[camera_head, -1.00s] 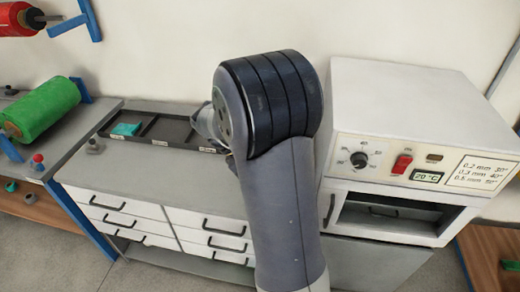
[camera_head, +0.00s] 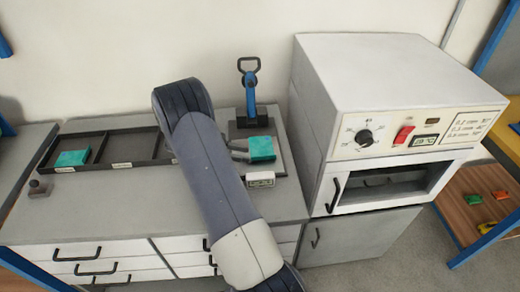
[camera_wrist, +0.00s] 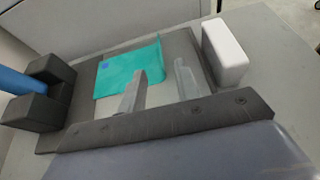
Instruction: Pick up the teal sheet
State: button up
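One teal sheet (camera_head: 262,148) lies on the dark base of a small press with a blue lever (camera_head: 250,95). It also shows in the wrist view (camera_wrist: 125,68), flat, with a small blue mark near its left end. A second teal piece (camera_head: 73,158) lies in the left compartment of the black tray (camera_head: 95,168). My gripper (camera_head: 236,150) is at the left of the sheet on the press. In the wrist view my gripper (camera_wrist: 160,85) is open: one finger overlaps the sheet's lower right part, the other is right of it. Contact cannot be told.
A small white box (camera_head: 260,180) stands in front of the press base and shows close to my fingers in the wrist view (camera_wrist: 227,50). A white oven (camera_head: 400,85) stands right of the press. The bench front (camera_head: 110,215) is clear.

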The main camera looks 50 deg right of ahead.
aim_at(259, 157)
jog(key=p+x, duration=0.1)
jog(key=x, duration=0.5)
jog(key=shift+s+d+p, duration=0.2)
jog(key=shift+p, duration=0.1)
grip_shut()
